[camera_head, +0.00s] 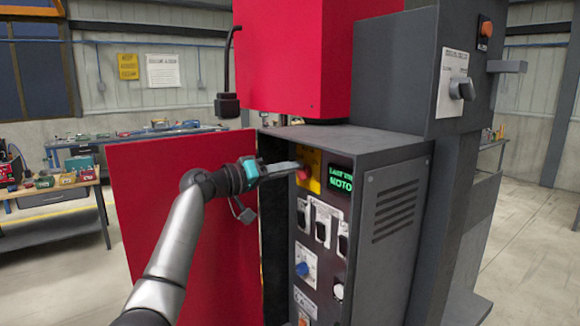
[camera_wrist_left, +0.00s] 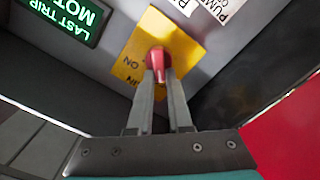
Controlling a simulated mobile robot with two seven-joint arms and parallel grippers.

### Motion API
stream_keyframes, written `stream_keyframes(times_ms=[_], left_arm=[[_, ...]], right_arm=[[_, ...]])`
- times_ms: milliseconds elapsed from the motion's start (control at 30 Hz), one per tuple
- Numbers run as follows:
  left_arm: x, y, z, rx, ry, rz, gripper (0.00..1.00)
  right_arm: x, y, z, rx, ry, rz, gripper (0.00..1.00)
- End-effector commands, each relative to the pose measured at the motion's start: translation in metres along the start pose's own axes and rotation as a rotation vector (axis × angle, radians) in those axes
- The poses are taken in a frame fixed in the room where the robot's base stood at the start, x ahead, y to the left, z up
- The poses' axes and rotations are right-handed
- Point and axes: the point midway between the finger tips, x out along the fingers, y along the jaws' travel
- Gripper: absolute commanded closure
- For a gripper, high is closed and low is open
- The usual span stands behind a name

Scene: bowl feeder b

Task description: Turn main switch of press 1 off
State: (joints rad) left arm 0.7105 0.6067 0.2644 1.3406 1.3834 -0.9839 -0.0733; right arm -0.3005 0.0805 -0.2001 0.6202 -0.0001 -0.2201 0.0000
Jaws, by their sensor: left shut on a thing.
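The main switch is a red rotary knob (camera_head: 303,173) on a yellow plate (camera_head: 314,168) at the top of the grey control cabinet's front. In the left wrist view the red knob (camera_wrist_left: 158,62) sits between the fingers, on the yellow plate (camera_wrist_left: 184,42) with partly readable "ON" lettering. My left gripper (camera_head: 298,168) reaches in from the left past the open red door. Its fingers (camera_wrist_left: 160,84) are shut on the red knob. The fingers hide part of the knob and plate. My right gripper is not in view.
The open red door (camera_head: 180,220) stands left of the cabinet. A lit green display (camera_head: 341,182) reading "LAST TRIP MOTO..." sits right of the plate. Several black switches (camera_head: 322,230) and a blue knob (camera_head: 302,269) lie below. Another rotary switch (camera_head: 462,88) is on the grey column.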

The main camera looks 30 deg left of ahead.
Motion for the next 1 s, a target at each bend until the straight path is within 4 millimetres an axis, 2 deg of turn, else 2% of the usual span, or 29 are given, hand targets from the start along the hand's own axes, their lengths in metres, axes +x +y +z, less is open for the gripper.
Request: stream_keyframes(times_ms=[267,667,700,933,1000], left_arm=[[-0.0002,-0.0013,-0.0003,-0.070,0.001,0.000,1.00],[-0.0002,-0.0016,-0.0001,-0.079,0.001,0.000,1.00],[-0.0002,-0.0016,-0.0001,-0.079,0.001,0.000,0.81],[-0.0001,-0.0015,0.0000,-0.077,0.001,0.000,0.56],[-0.0001,-0.0014,0.0001,-0.077,0.001,0.000,0.53]], right_arm=[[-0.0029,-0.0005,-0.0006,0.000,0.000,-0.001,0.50],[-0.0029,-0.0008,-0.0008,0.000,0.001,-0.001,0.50],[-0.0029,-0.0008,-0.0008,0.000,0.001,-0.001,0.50],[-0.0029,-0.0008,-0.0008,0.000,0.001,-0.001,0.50],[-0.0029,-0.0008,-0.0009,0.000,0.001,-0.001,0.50]])
